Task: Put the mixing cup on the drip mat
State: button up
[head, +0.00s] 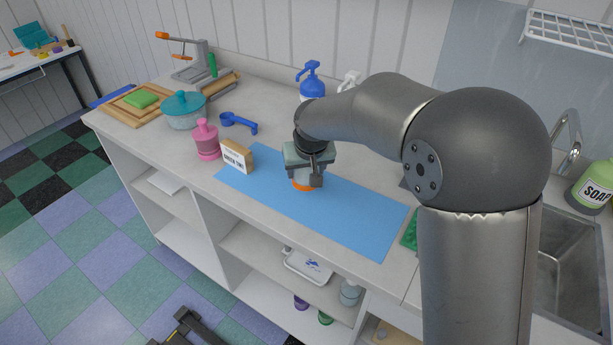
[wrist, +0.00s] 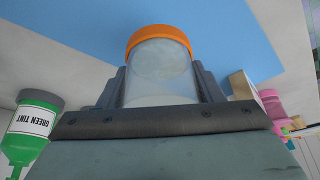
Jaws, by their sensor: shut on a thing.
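The mixing cup (wrist: 160,75) is a clear cylinder with an orange band at its far end in the wrist view. My gripper (wrist: 160,88) is shut on it, with one dark finger on each side. In the head view my gripper (head: 308,168) hides most of the cup, and only its orange end (head: 304,186) shows below the fingers. The drip mat (head: 355,215) is a flat blue sheet on the counter, and the cup is over its left-middle part. The mat (wrist: 110,30) also fills much of the wrist view behind the cup. I cannot tell whether the cup touches it.
A labelled card block (head: 236,160) stands at the mat's left end, beside a pink bottle (head: 207,140). A blue pump bottle (head: 312,82) stands behind the gripper. A green tint bottle (wrist: 30,125) shows in the wrist view. The mat's right part is clear.

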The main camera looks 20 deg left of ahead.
aim_at(307, 179)
jog(key=shift+w+f, duration=0.1)
jog(key=shift+f, duration=1.55)
jog(key=shift+f, duration=0.1)
jog(key=shift+f, duration=0.15)
jog(key=o, duration=1)
jog(key=shift+o, duration=0.2)
